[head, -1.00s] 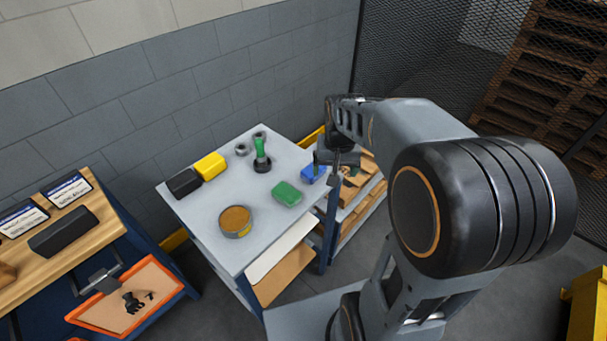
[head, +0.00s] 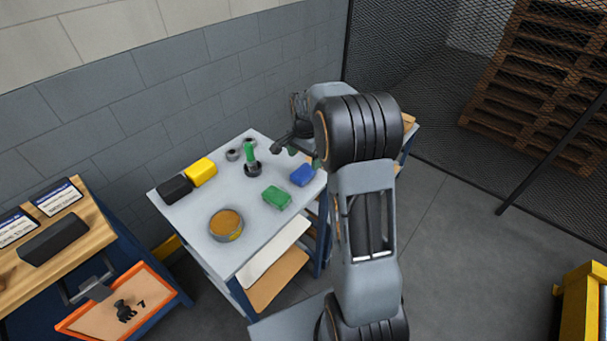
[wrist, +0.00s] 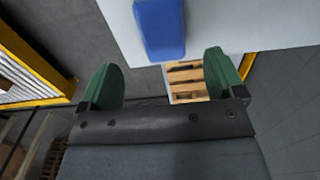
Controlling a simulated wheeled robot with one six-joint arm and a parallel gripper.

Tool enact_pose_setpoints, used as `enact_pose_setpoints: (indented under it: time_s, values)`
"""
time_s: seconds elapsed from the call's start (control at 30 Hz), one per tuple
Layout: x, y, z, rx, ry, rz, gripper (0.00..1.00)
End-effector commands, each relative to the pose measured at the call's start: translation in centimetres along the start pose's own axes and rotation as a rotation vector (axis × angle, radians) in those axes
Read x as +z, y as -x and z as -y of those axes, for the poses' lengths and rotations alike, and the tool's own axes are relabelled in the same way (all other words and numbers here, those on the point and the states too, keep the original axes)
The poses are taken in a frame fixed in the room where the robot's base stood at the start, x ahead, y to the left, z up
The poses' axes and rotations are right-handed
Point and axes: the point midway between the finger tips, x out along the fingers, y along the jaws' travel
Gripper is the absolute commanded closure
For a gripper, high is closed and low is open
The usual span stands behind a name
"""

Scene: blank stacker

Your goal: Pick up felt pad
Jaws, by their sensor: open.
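None of the pieces is plainly marked as the felt pad. A blue block (head: 303,174) and a green block (head: 277,197), both with rounded edges, lie on the grey tabletop (head: 262,228). The blue block (wrist: 160,28) also shows in the wrist view, beyond the fingers. My gripper (head: 303,157) is open and empty, near the tabletop's back right edge, apart from the blue block. Its green fingertips (wrist: 162,72) stand wide apart in the wrist view. My arm hides part of the table's right side.
A wooden bench (head: 70,245) stands left. A wall and mesh fence are behind.

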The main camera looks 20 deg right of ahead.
Motion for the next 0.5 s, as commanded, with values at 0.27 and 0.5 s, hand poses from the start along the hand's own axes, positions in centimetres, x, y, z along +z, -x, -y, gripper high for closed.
enact_pose_setpoints:
  time_s: [0.27,0.5]
  values:
    - [0.1,-1.9,0.0,0.001,0.002,0.001,0.12]
    - [0.2,-4.7,0.3,0.003,0.002,0.003,0.12]
